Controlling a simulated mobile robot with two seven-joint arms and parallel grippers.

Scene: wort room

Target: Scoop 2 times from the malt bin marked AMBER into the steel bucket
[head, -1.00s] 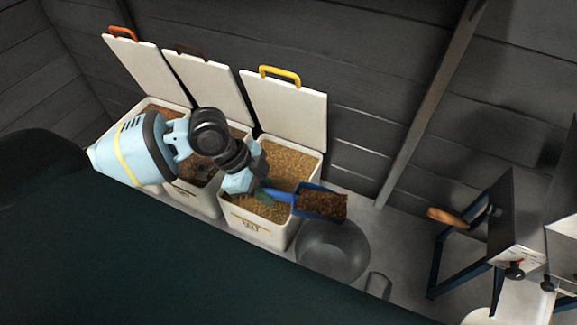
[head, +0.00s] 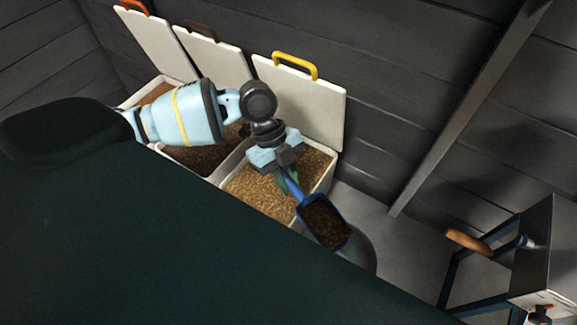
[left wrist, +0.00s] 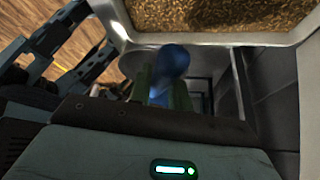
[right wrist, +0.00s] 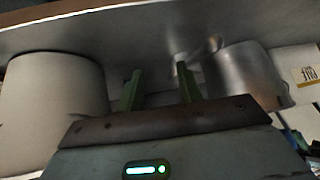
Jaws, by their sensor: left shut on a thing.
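My left gripper (head: 287,178) is shut on the handle of a blue scoop (head: 302,200), which holds dark brown malt (head: 326,223). The scoop points down and right, over the steel bucket (head: 364,254), which is mostly hidden by the scoop and my body. In the left wrist view the blue handle (left wrist: 172,62) sits between the green fingers. Three open malt bins stand in a row: reddish-brown grain at left, dark grain (head: 205,158) in the middle, golden grain (head: 258,188) at right. Their markings are not readable. My right gripper (right wrist: 158,68) is open and empty; the bucket (right wrist: 240,78) is beyond it.
The raised lids have orange (head: 132,6), brown (head: 201,30) and yellow (head: 294,63) handles. A metal machine on a blue stand, with a wooden handle (head: 467,240), is at right. A pale cylinder (right wrist: 52,105) is left in the right wrist view. Floor beyond the bucket is clear.

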